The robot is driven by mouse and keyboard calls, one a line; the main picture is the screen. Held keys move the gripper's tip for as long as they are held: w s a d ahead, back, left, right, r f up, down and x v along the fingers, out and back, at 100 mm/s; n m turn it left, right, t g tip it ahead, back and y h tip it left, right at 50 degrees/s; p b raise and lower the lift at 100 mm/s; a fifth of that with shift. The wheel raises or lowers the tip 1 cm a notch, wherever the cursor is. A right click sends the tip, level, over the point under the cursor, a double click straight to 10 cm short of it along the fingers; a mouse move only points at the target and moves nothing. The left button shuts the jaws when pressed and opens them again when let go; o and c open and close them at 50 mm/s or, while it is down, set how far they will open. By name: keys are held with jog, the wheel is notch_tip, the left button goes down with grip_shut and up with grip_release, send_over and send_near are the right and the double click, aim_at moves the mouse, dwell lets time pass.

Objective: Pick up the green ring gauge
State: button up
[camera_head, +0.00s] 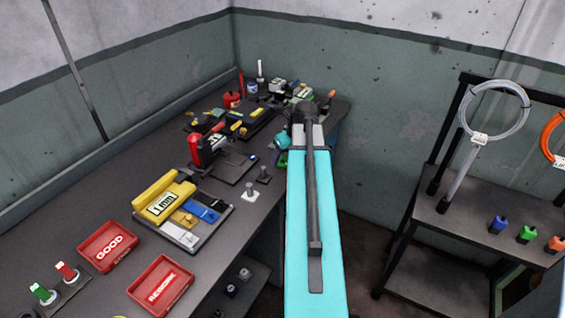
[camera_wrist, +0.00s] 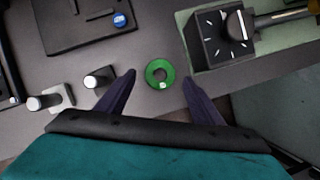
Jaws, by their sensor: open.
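The green ring gauge (camera_wrist: 160,68) lies flat on the dark bench in the wrist view, a round disc with a hole in its middle and a small pale spot on its rim. My gripper (camera_wrist: 158,80) is open and empty. Its two dark fingers reach in from below, one on each side of the ring's near side, with a gap to each. I cannot tell how high the fingertips are above the bench. In the head view my teal arm reaches along the bench's right side and a green bit (camera_head: 282,160), perhaps the ring, shows at its left edge.
A dark box with a dial (camera_wrist: 220,36) stands close right of the ring. Two pegs (camera_wrist: 98,78) (camera_wrist: 44,101) stand to its left. A flat dark plate with a blue knob (camera_wrist: 121,20) lies behind. Red GOOD (camera_head: 108,246) and REWORK (camera_head: 161,286) trays sit at the bench's near end.

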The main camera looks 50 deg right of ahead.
jog(key=shift+x, duration=1.05)
jog(key=c, duration=1.3)
